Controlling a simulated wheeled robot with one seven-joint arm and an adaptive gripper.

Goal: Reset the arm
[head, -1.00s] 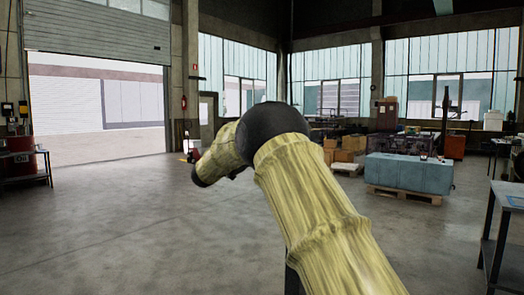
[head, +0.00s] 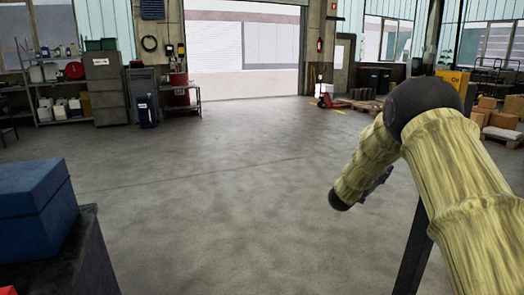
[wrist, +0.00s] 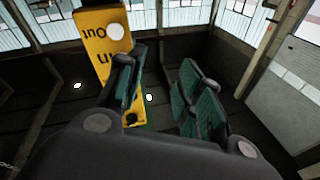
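My arm, in yellowish ribbed covering with a dark round elbow, is at the right of the head view, its forearm angled down and left over open floor. In the wrist view my gripper (wrist: 165,66) shows dark fingers with green pads, spread apart with nothing between them. The gripper's fingers cannot be made out in the head view. A yellow panel (wrist: 103,38) with dark upside-down lettering stands beyond the left finger in the wrist view, partly hidden by it.
A blue box (head: 35,205) sits on a dark surface (head: 88,262) close at left. Shelving (head: 62,100), a grey cabinet (head: 106,88) and a red pallet truck (head: 328,97) stand further back. Cardboard boxes (head: 495,112) are at right. The middle floor is clear.

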